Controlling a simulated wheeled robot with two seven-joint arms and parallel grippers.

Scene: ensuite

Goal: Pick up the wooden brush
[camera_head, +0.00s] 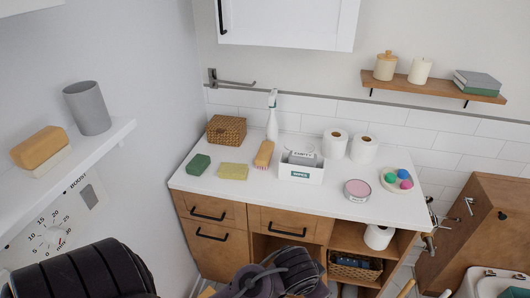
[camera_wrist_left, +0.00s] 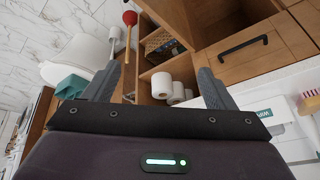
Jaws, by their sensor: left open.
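My left gripper (camera_head: 275,278) is low in front of the cabinet, well short of the brush. In the left wrist view its two grey fingers (camera_wrist_left: 157,82) are spread wide with nothing between them. My right gripper is not in view.
A green sponge (camera_head: 199,164), yellow sponge (camera_head: 233,171), wicker box (camera_head: 226,130), spray bottle (camera_head: 272,118) and wipes box (camera_head: 302,170) surround the brush. Paper rolls (camera_head: 364,148) stand to the right. The counter's front strip (camera_head: 270,190) is clear. A wall cabinet (camera_head: 288,22) hangs above.

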